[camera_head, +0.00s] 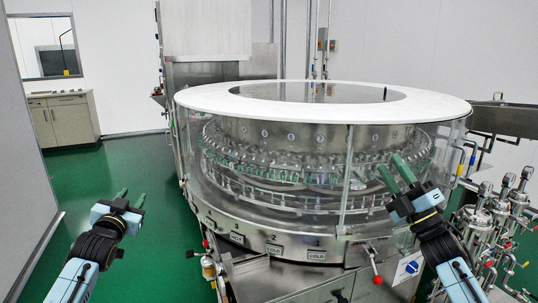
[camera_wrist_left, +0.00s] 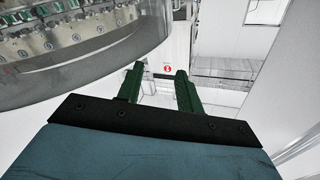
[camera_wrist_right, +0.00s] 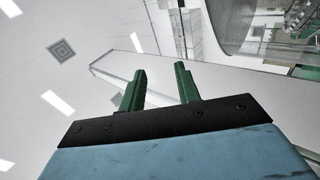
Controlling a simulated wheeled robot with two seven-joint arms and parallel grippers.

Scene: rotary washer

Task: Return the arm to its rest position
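My left gripper (camera_head: 130,198) is at the lower left of the head view, over the green floor and left of the washer. Its two green fingers are apart with nothing between them, as the left wrist view (camera_wrist_left: 159,78) also shows. My right gripper (camera_head: 394,172) is raised in front of the right side of the rotary washer (camera_head: 270,215). Its green fingers are apart and empty in the right wrist view (camera_wrist_right: 160,82). I cannot tell from the head view how close it is to the washer's clear guard.
The washer has a white ring top (camera_head: 210,97) and a red-knobbed lever (camera_head: 376,279) at its front. Steel valves and pipes (camera_head: 490,225) stand at the right. A cabinet (camera_head: 63,118) is at the back left. The green floor (camera_head: 140,165) at the left is clear.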

